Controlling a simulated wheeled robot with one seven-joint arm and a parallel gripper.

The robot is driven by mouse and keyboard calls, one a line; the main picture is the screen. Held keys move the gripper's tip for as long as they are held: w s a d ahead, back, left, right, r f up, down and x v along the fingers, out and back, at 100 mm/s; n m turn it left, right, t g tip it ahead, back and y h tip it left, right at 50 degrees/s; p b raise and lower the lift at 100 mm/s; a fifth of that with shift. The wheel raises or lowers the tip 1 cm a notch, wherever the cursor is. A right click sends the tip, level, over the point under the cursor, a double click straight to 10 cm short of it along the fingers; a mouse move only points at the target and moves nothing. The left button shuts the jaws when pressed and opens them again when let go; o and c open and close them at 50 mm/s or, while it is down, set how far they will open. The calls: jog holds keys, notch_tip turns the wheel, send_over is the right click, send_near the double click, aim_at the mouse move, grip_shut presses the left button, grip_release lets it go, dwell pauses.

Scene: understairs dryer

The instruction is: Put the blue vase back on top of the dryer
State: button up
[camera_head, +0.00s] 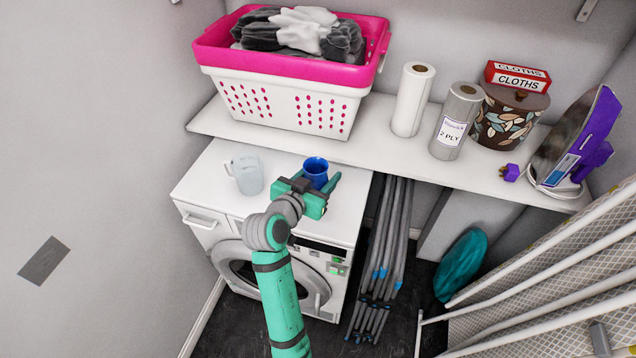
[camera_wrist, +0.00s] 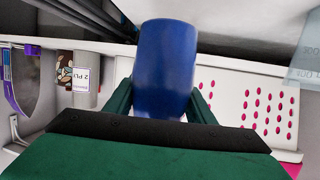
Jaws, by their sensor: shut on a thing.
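The blue vase (camera_head: 315,171) is between the fingers of my gripper (camera_head: 317,183), above or on the dryer's white top; I cannot tell if its base touches. In the wrist view the vase (camera_wrist: 165,68) fills the space between the two green fingers (camera_wrist: 162,98), which are shut on it. The white dryer (camera_head: 197,187) stands under the shelf at the left, with its round door at the front. My arm reaches up to it from the front, and my gripper hides the lower part of the vase.
A pale translucent jug (camera_head: 246,175) stands on the dryer top left of the vase. A shelf (camera_head: 380,143) behind holds a pink and white laundry basket (camera_head: 285,98), paper rolls (camera_head: 411,99) and an iron (camera_head: 575,145). A folded grey rack (camera_head: 384,255) stands right of the dryer.

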jog(key=shift+w+d+f, duration=0.1)
jog(key=shift+w+f, duration=0.4)
jog(key=shift+f, duration=0.6)
jog(key=shift+w+d+f, duration=0.1)
jog(key=shift+w+f, duration=0.4)
jog(key=shift+f, duration=0.55)
jog(key=shift+w+d+f, duration=0.1)
jog(key=shift+w+f, duration=0.4)
jog(key=shift+f, duration=0.6)
jog(key=shift+f, duration=0.1)
